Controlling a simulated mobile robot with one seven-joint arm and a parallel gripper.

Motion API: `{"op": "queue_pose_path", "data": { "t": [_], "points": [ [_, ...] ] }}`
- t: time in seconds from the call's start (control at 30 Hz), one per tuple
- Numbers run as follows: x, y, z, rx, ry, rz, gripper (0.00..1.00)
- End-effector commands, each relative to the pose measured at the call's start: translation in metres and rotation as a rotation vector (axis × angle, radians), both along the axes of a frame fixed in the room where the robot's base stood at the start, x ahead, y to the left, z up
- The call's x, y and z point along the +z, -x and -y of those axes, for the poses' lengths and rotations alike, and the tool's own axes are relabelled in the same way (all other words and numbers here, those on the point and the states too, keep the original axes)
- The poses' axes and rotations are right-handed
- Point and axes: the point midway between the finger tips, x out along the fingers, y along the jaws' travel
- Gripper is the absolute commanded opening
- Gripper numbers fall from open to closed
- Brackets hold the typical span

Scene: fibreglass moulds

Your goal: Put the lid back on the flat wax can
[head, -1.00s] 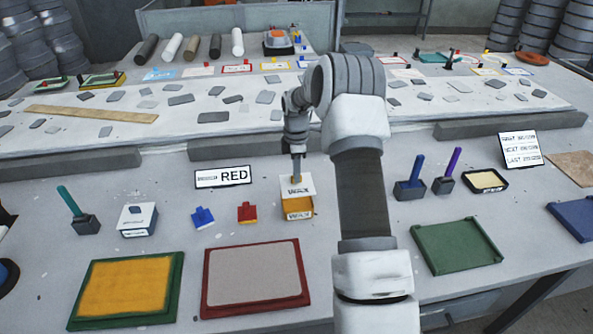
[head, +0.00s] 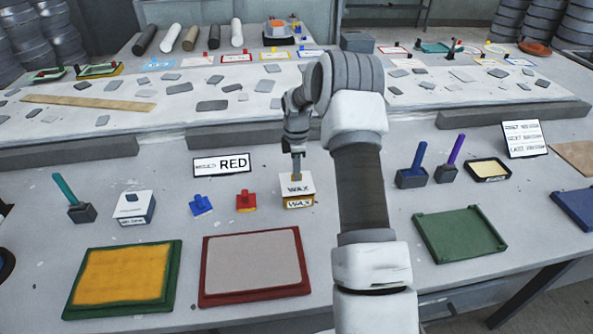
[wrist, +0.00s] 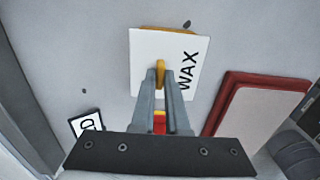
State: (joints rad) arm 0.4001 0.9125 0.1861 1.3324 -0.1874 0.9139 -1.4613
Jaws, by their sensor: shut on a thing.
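The flat wax can (head: 299,202) is a yellow box with a "WAX" label on its front, standing on the grey table. Its white lid (head: 296,187), also marked "WAX", lies over the can's top and covers its opening. In the wrist view the white lid (wrist: 148,58) hides most of the can, with a yellow edge showing beyond it. My gripper (head: 297,172) is above the lid, shut on the lid's yellow knob (wrist: 160,73). I cannot tell whether the lid is fully seated.
A red block (head: 246,201) and a blue block (head: 201,205) stand left of the can. The "RED" sign (head: 221,166) is behind them. A red-framed tray (head: 254,268) lies in front. Blue- and purple-handled tools (head: 418,165) stand to the right.

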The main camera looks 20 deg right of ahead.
Motion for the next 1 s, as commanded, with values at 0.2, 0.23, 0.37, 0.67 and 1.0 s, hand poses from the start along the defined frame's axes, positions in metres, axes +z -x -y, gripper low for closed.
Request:
{"op": "queue_pose_path", "data": {
  "t": [0.2, 0.23, 0.37, 0.67, 1.0],
  "points": [
    [-0.002, 0.000, 0.000, 0.000, 0.000, 0.000, 0.00],
    [-0.002, 0.000, 0.000, 0.000, 0.000, 0.000, 0.00],
    [-0.003, 0.000, 0.000, 0.000, 0.000, 0.000, 0.00],
    [-0.004, 0.000, 0.000, 0.000, 0.000, 0.000, 0.00],
    [-0.013, 0.000, 0.000, -0.001, 0.000, 0.000, 0.00]
  ]
}}
